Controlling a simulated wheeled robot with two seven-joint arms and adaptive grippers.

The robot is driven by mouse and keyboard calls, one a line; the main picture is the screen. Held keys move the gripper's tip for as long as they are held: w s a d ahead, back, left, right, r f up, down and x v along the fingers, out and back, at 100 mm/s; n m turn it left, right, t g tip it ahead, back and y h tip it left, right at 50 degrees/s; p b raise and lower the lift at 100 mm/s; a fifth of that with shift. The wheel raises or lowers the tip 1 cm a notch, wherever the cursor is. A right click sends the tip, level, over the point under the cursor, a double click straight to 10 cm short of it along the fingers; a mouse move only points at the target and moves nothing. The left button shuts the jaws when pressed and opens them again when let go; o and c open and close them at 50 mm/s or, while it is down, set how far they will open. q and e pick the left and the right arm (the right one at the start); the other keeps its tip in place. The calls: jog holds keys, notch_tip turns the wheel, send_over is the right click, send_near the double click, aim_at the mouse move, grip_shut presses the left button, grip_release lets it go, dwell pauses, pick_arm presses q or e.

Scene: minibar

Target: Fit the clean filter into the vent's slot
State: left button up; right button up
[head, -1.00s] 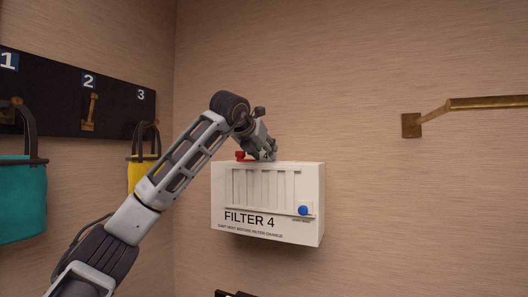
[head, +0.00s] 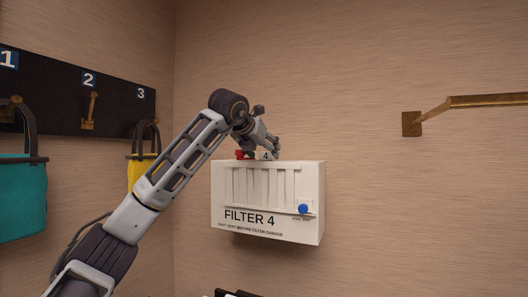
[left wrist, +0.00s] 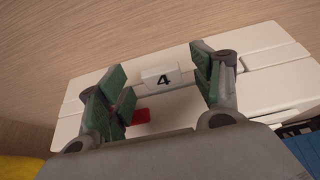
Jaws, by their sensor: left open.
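The white vent box (head: 220,200), marked FILTER 4, is fixed on the wall, with vertical slats and a blue knob (head: 303,209) on its front. A white tab with a black 4 (head: 265,156) stands up from the slot line on the box's top. It also shows in the left wrist view (left wrist: 162,78). The rest of the filter is hidden, seemingly inside the box. My left gripper (head: 271,147) is open just above the tab. In the left wrist view its green-padded fingers (left wrist: 160,92) are spread to either side of the tab, apart from it. My right gripper is not in view.
A red piece (head: 241,155) lies on the box's top at the left. A teal bag (head: 22,195) and a yellow bag (head: 140,172) hang from a dark hook board (head: 110,97) at left. A brass rail (head: 470,103) sticks out at right.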

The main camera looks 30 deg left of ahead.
pick_arm(q)
jog(key=v, duration=1.1)
jog(key=shift+s, duration=0.2)
jog(key=shift+r, duration=0.2)
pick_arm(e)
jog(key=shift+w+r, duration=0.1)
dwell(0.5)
pick_arm(q)
notch_tip(320, 180, up, 9)
jog(key=p, duration=0.9)
jog(key=shift+r, duration=0.2)
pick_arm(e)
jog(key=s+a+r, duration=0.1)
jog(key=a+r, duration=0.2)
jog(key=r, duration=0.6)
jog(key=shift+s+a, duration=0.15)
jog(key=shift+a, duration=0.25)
pick_arm(q)
jog(key=shift+r+p, duration=0.1)
jog(key=shift+p, duration=0.25)
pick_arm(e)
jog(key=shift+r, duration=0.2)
